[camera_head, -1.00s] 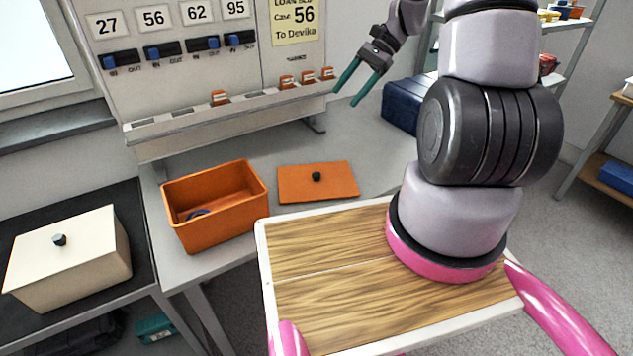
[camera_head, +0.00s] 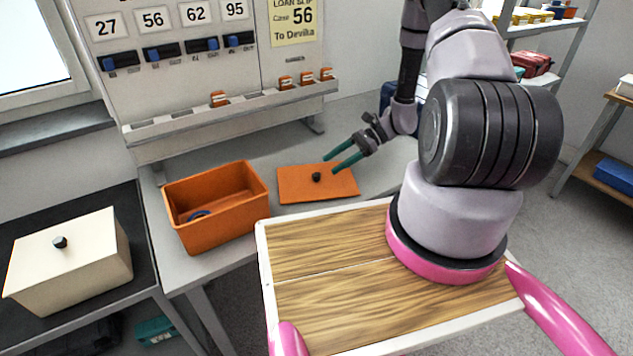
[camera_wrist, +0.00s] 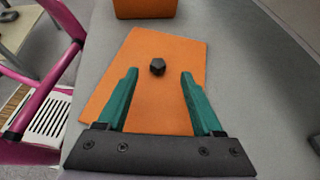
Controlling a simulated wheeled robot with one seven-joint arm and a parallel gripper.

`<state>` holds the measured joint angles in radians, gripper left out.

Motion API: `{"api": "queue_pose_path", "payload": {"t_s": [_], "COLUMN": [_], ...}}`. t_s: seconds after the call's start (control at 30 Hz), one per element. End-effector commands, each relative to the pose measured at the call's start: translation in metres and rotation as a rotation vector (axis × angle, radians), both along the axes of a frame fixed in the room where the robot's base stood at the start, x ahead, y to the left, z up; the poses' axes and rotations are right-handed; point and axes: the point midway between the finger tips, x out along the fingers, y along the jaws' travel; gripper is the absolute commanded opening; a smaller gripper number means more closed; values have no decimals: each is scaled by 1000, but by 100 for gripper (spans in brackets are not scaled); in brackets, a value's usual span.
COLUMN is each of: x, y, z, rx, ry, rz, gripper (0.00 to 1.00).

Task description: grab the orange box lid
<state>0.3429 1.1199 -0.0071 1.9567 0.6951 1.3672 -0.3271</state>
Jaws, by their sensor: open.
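The orange box lid (camera_head: 297,186) lies flat on the grey bench, with a small black knob (camera_head: 316,177) near its middle. My gripper (camera_head: 329,165) is open and empty, with its green fingers over the right part of the lid and close to the knob. In the wrist view the lid (camera_wrist: 160,105) lies below the fingers, and the knob (camera_wrist: 157,66) shows ahead of and between the fingertips of my gripper (camera_wrist: 159,72). The open orange box (camera_head: 222,215) stands left of the lid with a blue item inside; its edge also shows in the wrist view (camera_wrist: 145,8).
A panel with numbered labels and a ledge (camera_head: 230,105) stands behind the lid. A cream lidded box (camera_head: 75,265) sits on the dark table at left. My wooden-topped tray (camera_head: 320,245) lies in front of the bench. The bench around the lid is mostly clear.

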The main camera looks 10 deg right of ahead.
Motion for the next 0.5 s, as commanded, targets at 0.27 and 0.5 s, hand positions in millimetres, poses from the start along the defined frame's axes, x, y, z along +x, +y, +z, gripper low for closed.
{"api": "queue_pose_path", "payload": {"t_s": [0.27,0.5], "x": [-7,-9], "y": [26,47], "z": [-17,-28], "rx": [1,-2], "ry": [3,1], "rz": [3,0], "gripper": [68,68]}}
